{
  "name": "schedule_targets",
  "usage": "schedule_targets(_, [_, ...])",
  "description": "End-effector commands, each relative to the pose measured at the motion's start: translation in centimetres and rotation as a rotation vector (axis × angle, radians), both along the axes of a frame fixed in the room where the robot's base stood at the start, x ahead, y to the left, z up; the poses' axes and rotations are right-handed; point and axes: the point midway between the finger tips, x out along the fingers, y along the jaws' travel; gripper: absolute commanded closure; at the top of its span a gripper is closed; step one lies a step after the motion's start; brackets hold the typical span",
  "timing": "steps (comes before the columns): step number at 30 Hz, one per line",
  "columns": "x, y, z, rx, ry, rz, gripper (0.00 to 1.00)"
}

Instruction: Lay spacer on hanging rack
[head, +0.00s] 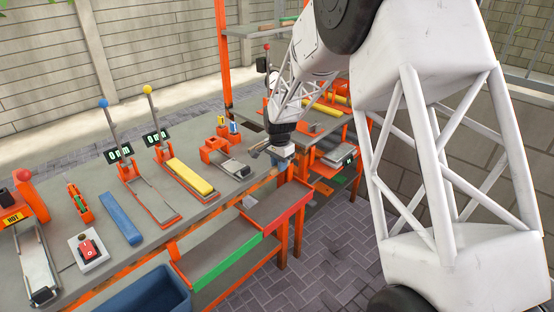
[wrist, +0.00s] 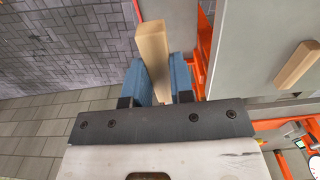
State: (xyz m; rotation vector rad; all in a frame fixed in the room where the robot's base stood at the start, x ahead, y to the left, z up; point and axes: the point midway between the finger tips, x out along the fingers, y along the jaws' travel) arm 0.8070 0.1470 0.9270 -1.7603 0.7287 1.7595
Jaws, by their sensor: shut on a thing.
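In the wrist view, the blue fingers of my gripper (wrist: 168,80) are shut on a tan, wood-coloured bar (wrist: 153,55), which I take to be the spacer. It sticks out beyond the fingertips. In the head view, my gripper (head: 281,150) is small and hangs by the front edge of the workbench; the spacer cannot be made out there. I cannot tell for sure which structure is the hanging rack. An orange frame with a grey shelf (head: 258,31) stands behind the bench.
A second tan bar (wrist: 297,65) lies on a grey surface. The workbench (head: 85,180) holds a blue plank (head: 121,217), a yellow plank (head: 190,176) and levered stations. A lower tray with a green front edge (head: 228,262) and a blue bin (head: 150,292) are below.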

Motion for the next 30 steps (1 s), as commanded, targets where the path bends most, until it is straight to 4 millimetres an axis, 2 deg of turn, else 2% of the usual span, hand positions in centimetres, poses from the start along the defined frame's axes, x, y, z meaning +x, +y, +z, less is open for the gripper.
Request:
schedule_targets(3, [-1.0,-0.2,0.1,0.0,0.0,0.0,1.0])
schedule_targets(9, [-1.8,-0.3,0.2,0.0,0.0,0.0,1.0])
schedule_targets(30, [-2.0,-0.3,0.2,0.0,0.0,0.001,1.0])
